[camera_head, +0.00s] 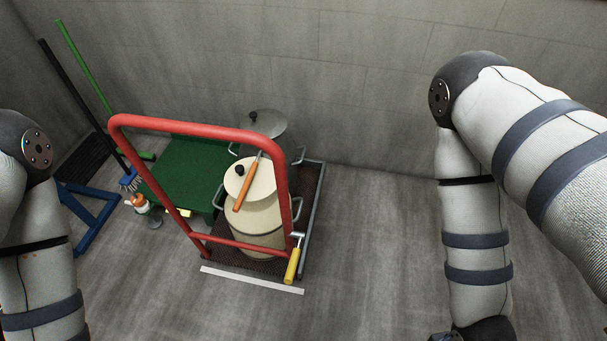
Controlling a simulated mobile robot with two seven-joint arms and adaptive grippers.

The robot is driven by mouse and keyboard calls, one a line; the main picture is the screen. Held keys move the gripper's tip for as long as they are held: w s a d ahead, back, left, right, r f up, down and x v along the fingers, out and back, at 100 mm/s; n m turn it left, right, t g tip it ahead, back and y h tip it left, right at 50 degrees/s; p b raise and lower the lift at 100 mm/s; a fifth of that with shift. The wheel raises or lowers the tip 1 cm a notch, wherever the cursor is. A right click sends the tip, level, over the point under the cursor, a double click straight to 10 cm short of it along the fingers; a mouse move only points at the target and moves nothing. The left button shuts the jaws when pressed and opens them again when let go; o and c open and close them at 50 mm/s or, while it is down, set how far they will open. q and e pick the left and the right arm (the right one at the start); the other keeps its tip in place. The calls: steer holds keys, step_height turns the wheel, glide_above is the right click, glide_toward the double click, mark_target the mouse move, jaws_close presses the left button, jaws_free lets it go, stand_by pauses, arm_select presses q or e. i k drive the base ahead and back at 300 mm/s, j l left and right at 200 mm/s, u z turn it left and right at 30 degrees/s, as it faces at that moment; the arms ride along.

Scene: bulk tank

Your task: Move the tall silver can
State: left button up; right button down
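A can with a grey, silver-looking lid and a dark knob (272,126) stands at the back of the cart, near the wall. Its body is mostly hidden behind the red handle and the front can, with side handles showing. In front of it stands a cream can (262,219) with a pale lid, a black knob and side handles. An orange-handled tool lies across that lid. My arms show at the left and right edges, both well apart from the cans. Neither gripper's fingers show; both arms run out of the bottom of the picture.
The cart has a red tubular handle (205,126) standing in front of the cans and a dark brown deck (313,185). A yellow-handled tool (292,262) is at its front right corner. A green platform (185,170), brooms and a blue stand (92,212) are left. The right floor is clear.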

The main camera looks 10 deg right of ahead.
mark_target(286, 144)
steer(key=l+u, duration=0.35)
steer(key=l, duration=0.35)
steer(key=l+u, duration=0.35)
steer(key=l, duration=0.4)
steer(key=l+u, duration=0.3)
steer(key=l, duration=0.4)
steer(key=k+l+u, duration=0.1)
steer(key=l+u, duration=0.25)
steer(key=l, duration=0.35)
steer(key=i+l+u, duration=0.25)
steer(key=i, duration=0.2)
